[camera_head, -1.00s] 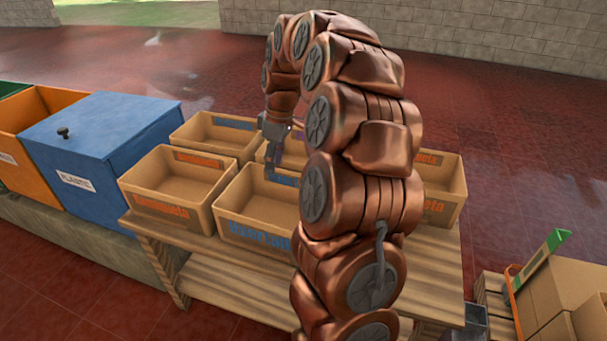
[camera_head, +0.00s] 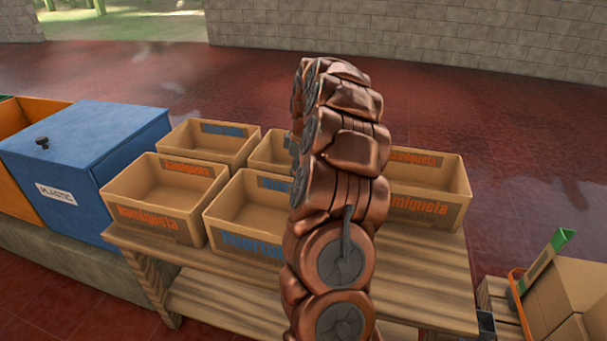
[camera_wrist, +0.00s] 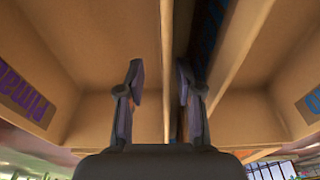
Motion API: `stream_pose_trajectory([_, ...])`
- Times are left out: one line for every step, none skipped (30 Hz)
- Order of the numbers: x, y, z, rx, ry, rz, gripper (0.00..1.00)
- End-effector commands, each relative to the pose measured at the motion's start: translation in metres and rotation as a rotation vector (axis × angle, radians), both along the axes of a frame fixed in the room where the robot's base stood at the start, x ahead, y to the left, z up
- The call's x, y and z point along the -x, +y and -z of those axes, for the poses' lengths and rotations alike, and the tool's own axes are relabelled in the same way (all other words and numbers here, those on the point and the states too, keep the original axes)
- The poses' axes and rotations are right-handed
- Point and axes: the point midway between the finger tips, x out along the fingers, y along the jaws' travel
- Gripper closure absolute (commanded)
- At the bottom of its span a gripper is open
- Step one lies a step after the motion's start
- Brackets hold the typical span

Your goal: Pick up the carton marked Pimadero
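The carton marked Pimadero (camera_wrist: 100,50) fills the left of the wrist view; it is tan, open-topped, with part of a purple label (camera_wrist: 22,95) showing. My gripper (camera_wrist: 161,84) is open. Its left finger is on the carton's inner side and its right finger is in the dark gap outside, with the carton's wall (camera_wrist: 166,50) between them. Room shows between the fingertips and the wall. In the head view, my arm hides the gripper, and I cannot pick out this carton there.
Another carton with a blue label (camera_wrist: 312,105) stands close on the right. In the head view, Ramiqueta cartons (camera_head: 155,222) (camera_head: 432,212) and blue-labelled cartons (camera_head: 245,245) share the wooden table (camera_head: 430,290). A blue plastic bin (camera_head: 75,165) stands left.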

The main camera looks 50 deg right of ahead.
Motion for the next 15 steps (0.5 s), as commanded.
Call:
stream_pose_trajectory([0.0, 0.003, 0.007, -0.001, 0.002, -0.001, 0.65])
stream_pose_trajectory([-0.001, 0.004, 0.011, -0.001, 0.002, -0.001, 0.65])
stream_pose_trajectory([-0.001, 0.006, 0.016, -0.003, 0.003, -0.002, 0.65])
stream_pose_trajectory([-0.002, 0.008, 0.021, -0.003, 0.004, -0.003, 0.65])
stream_pose_trajectory([-0.002, 0.01, 0.025, -0.004, 0.004, -0.003, 0.65])
stream_pose_trajectory([-0.003, 0.01, 0.031, -0.003, 0.004, -0.003, 0.65])
stream_pose_trajectory([-0.004, 0.01, 0.035, -0.003, 0.004, -0.003, 0.65])
stream_pose_trajectory([-0.004, 0.01, 0.038, -0.003, 0.004, -0.003, 0.65])
stream_pose_trajectory([-0.005, 0.01, 0.041, -0.002, 0.003, -0.003, 0.65])
stream_pose_trajectory([-0.005, 0.01, 0.042, -0.002, 0.003, -0.003, 0.65])
stream_pose_trajectory([-0.005, 0.01, 0.043, -0.002, 0.003, -0.003, 0.65])
stream_pose_trajectory([-0.005, 0.01, 0.043, -0.002, 0.002, -0.002, 0.65])
stream_pose_trajectory([-0.006, 0.01, 0.043, -0.002, 0.002, -0.002, 0.65])
stream_pose_trajectory([-0.006, 0.01, 0.042, -0.002, 0.002, -0.002, 0.65])
stream_pose_trajectory([-0.006, 0.01, 0.042, -0.001, 0.002, -0.002, 0.65])
